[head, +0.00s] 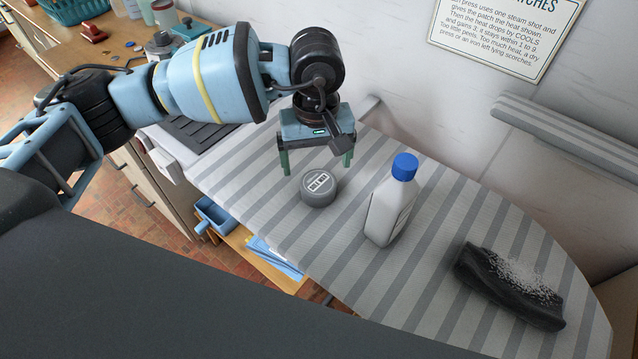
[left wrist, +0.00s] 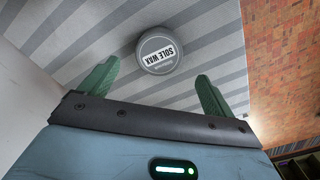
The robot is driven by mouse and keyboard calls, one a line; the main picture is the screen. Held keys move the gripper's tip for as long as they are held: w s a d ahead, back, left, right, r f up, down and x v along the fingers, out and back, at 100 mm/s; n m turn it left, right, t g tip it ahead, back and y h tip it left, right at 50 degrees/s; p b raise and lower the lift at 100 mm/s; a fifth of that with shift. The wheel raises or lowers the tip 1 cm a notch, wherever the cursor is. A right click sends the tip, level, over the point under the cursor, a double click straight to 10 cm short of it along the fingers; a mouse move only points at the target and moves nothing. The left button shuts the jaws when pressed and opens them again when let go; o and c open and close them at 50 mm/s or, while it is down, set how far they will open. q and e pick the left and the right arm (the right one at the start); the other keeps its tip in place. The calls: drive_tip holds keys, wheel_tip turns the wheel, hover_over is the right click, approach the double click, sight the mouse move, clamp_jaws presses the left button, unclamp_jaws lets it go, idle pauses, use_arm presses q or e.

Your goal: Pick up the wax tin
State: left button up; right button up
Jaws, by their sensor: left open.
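The wax tin (head: 319,187) is a round grey tin with a pale label on its lid. It lies flat on the grey striped ironing board (head: 262,205). In the left wrist view the tin (left wrist: 158,52) reads "SOLE WAX" and sits beyond the fingertips, between their lines. My left gripper (head: 317,166) has green fingers, is open and empty, and hangs above and just behind the tin in the head view. The open fingers also show in the left wrist view (left wrist: 155,82). My right gripper is not in view.
A white bottle with a blue cap (head: 391,205) stands right of the tin. A dark folded cloth with pale grains (head: 512,285) lies farther right. A wall with a sign (head: 508,32) rises behind the board. A cluttered wooden counter (head: 75,52) is at the left.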

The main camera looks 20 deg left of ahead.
sight(318, 180)
use_arm(q)
drive_tip(key=shift+w+f, duration=0.1)
drive_tip(key=shift+f, duration=1)
drive_tip(key=shift+f+p, duration=0.4)
drive_tip(key=shift+f, duration=2)
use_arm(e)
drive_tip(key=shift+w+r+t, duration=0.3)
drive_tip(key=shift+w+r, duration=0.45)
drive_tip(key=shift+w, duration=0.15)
use_arm(q)
drive_tip(key=shift+c, duration=0.2)
drive_tip(key=c, duration=1.1)
drive_tip(key=shift+o, duration=0.2)
drive_tip(key=shift+r, duration=0.15)
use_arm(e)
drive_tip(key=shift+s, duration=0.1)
